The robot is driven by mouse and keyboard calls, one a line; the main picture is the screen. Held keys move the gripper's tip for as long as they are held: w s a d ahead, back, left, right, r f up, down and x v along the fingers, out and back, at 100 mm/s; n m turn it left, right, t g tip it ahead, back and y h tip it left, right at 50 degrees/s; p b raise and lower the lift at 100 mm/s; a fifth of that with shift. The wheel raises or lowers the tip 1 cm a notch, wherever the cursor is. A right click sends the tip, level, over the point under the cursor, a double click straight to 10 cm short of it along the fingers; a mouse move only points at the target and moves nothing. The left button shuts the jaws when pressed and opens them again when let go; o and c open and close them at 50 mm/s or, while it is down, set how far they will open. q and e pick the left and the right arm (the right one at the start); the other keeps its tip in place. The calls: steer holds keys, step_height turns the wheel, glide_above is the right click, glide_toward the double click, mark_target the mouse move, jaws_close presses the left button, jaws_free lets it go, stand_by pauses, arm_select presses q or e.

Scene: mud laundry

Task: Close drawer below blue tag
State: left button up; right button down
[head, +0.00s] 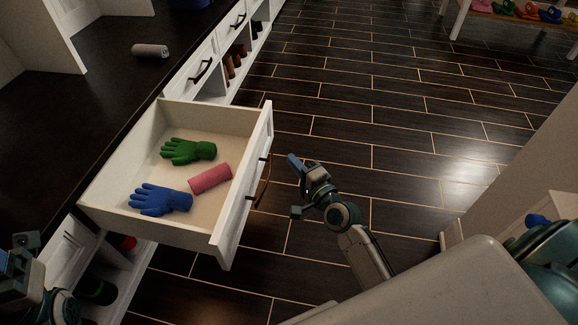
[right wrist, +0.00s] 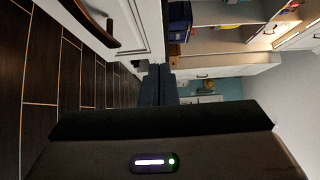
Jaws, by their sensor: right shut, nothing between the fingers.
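A white drawer (head: 251,192) stands pulled out in the head view, with a dark curved handle (head: 263,182) on its front. A green glove (head: 188,151), a blue glove (head: 160,199) and a pink rolled cloth (head: 210,179) lie in it. My right gripper (head: 294,162) is shut and empty, just right of the drawer front and apart from the handle. In the right wrist view its dark fingers (right wrist: 160,84) are together, with a white panel and handle (right wrist: 92,24) at upper left. My left gripper (head: 18,262) is partly cut off at lower left. I see no blue tag.
A dark counter (head: 95,85) with a grey roll (head: 150,50) lies behind the drawer. Shut drawers (head: 198,72) continue along the cabinet. Open shelves (head: 118,275) lie below. The dark plank floor (head: 350,110) is clear to the right. A shoe bench (head: 515,22) stands far right.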

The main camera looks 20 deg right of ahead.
glide_toward(259, 136)
steer(key=w+d, duration=0.2)
steer(key=w, duration=0.1)
steer(key=shift+w+a+f+b, duration=0.1)
steer(key=shift+w+a+b, duration=0.6)
steer(key=shift+w+a, duration=0.55)
steer(key=shift+a, duration=0.35)
steer(key=shift+w, duration=0.1)
